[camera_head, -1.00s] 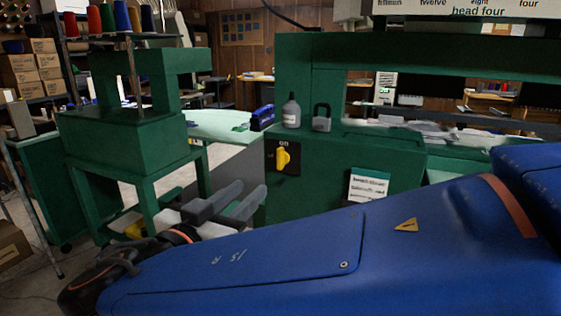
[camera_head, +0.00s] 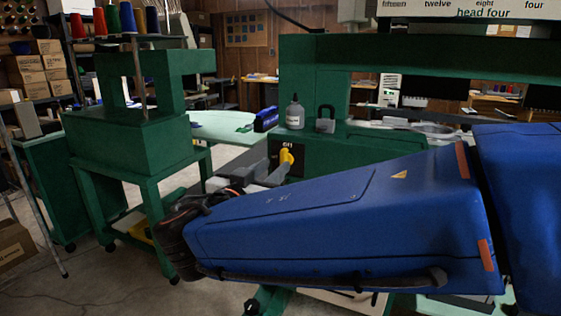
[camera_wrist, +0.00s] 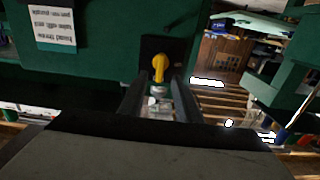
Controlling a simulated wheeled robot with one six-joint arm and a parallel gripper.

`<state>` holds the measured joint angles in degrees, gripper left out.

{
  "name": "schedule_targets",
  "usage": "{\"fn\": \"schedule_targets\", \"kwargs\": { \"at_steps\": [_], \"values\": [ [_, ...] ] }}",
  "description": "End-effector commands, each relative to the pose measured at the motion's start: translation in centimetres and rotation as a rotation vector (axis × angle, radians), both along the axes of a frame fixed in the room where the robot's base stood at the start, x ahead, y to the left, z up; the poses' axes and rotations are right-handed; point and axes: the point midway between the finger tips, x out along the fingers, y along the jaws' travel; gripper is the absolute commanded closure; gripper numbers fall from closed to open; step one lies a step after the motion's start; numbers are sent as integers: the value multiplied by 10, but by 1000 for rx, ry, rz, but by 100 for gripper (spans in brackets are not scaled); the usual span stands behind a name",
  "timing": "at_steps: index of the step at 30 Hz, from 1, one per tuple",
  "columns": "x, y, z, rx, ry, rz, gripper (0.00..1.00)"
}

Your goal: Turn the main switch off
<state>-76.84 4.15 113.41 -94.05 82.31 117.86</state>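The main switch is a yellow knob (camera_head: 286,160) on a dark plate on the front of the green machine body. The knob stands upright, just under a white label that seems to read "on". In the wrist view the knob (camera_wrist: 158,67) appears upright, ahead of my fingers and lined up with the gap between them. My gripper (camera_wrist: 159,84) is open, with one finger on each side of that gap. In the head view my gripper (camera_head: 270,174) is close to the knob's lower left. I cannot tell whether the fingertips touch it.
A grey bottle (camera_head: 294,113) and a dark padlock (camera_head: 325,120) stand on the ledge above the switch. A white notice (camera_wrist: 53,28) is on the same front panel. A green machine on a stand (camera_head: 126,140) is at the left. Cardboard boxes (camera_head: 12,243) lie at the far left.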

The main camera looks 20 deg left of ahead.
Motion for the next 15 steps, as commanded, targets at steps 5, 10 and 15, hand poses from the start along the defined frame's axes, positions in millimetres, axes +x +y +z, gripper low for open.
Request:
{"fn": "schedule_targets", "kwargs": {
  "at_steps": [5,10,15],
  "values": [
    [27,-3,0,-1,0,-3,70],
    [43,-4,0,-1,0,-1,70],
    [49,-4,0,-1,0,-1,70]
  ]
}}
